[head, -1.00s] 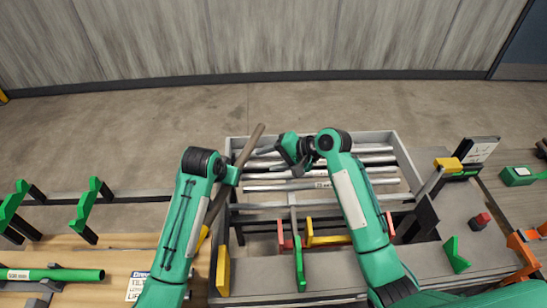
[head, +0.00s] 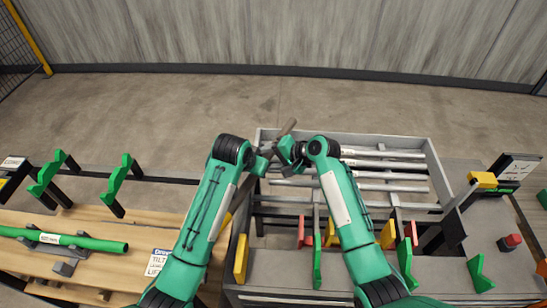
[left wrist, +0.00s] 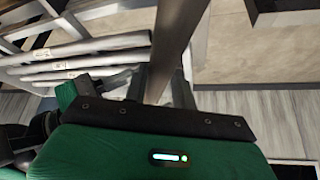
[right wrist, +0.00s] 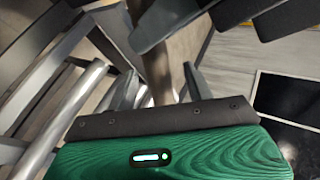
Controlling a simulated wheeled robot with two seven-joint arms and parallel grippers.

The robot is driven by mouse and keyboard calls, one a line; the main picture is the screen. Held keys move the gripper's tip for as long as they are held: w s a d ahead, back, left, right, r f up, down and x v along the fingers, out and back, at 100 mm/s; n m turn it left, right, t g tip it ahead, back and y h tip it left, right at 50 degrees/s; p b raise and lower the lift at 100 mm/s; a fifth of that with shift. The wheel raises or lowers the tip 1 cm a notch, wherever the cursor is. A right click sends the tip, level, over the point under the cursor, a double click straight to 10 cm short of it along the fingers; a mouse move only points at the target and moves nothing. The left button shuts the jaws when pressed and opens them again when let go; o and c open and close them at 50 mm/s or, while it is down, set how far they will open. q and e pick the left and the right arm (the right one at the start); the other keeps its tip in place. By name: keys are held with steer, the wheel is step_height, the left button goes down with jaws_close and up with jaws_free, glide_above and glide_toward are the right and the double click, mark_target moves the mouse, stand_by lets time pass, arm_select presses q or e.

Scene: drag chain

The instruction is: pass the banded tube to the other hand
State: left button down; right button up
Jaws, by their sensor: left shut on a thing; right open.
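A long brown-grey tube (head: 286,129) slants over the left end of the rack; no band shows clearly on it. My left gripper (head: 262,160) is shut on it, and the tube also passes between that gripper's fingers in the left wrist view (left wrist: 172,40). My right gripper (head: 285,152) is open at the tube, just above the left gripper's hold. In the right wrist view the tube (right wrist: 156,70) lies between the open fingers (right wrist: 156,88). Whether the fingers touch it I cannot tell.
A grey rack (head: 436,160) holds several silver tubes (head: 388,165). Yellow, red and green brackets (head: 317,262) stand along its front. A green tube (head: 75,241) lies on the wooden bench at left. A red button (head: 510,241) sits at right.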

jaws_close()
arm_select(q)
steer(key=c, duration=1.1)
jaws_free()
steer(key=shift+o, duration=0.2)
